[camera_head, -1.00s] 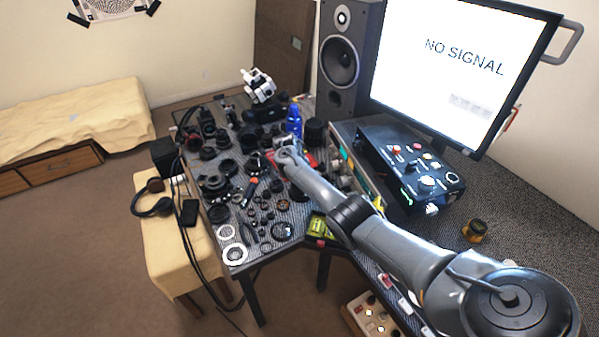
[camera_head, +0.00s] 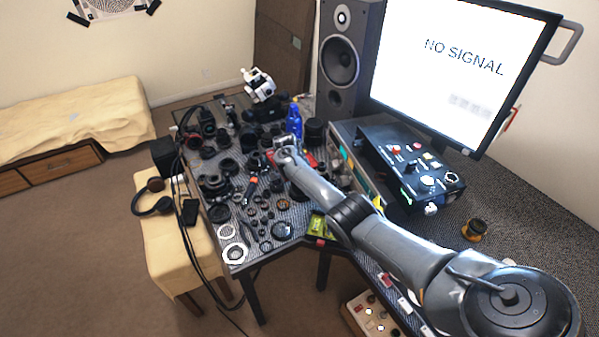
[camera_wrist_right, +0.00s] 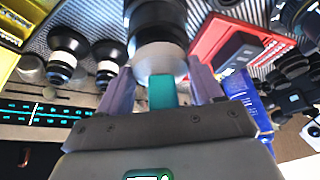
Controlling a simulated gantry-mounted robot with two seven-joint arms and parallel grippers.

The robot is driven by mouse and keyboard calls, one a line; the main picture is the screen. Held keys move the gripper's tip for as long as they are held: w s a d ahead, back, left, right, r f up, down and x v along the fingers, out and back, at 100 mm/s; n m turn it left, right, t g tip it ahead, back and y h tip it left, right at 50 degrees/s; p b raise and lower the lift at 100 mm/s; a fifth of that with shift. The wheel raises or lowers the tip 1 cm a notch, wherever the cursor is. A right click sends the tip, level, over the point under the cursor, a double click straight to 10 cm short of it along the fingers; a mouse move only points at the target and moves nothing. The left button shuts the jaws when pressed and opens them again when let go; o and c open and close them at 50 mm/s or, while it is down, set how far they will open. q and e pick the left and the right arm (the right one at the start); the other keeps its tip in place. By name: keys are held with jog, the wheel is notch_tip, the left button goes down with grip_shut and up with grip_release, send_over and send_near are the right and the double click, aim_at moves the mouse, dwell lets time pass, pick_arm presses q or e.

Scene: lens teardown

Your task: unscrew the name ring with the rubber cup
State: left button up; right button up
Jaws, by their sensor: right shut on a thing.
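My right gripper (camera_wrist_right: 162,92) is shut on a tool with a teal shank (camera_wrist_right: 161,92) and a pale grey round end, which looks like the rubber cup (camera_wrist_right: 160,64). The cup lies against the end of a black lens barrel (camera_wrist_right: 157,22) in the right wrist view; whether it presses on it I cannot tell. The name ring cannot be made out and is probably hidden behind the cup. In the head view my right gripper (camera_head: 284,150) is over the crowded bench, in front of a blue bottle. My left gripper is not in view.
Many dark lens parts crowd the bench (camera_head: 237,268). A blue bottle (camera_head: 294,122) and a red tray (camera_wrist_right: 212,38) are close to the gripper. A black control box (camera_head: 410,165), a speaker (camera_head: 340,60) and a monitor (camera_head: 455,60) stand to the right and behind.

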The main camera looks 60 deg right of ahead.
jog(key=shift+f, duration=0.1)
dwell(0.5)
jog(key=shift+f+b, duration=0.3)
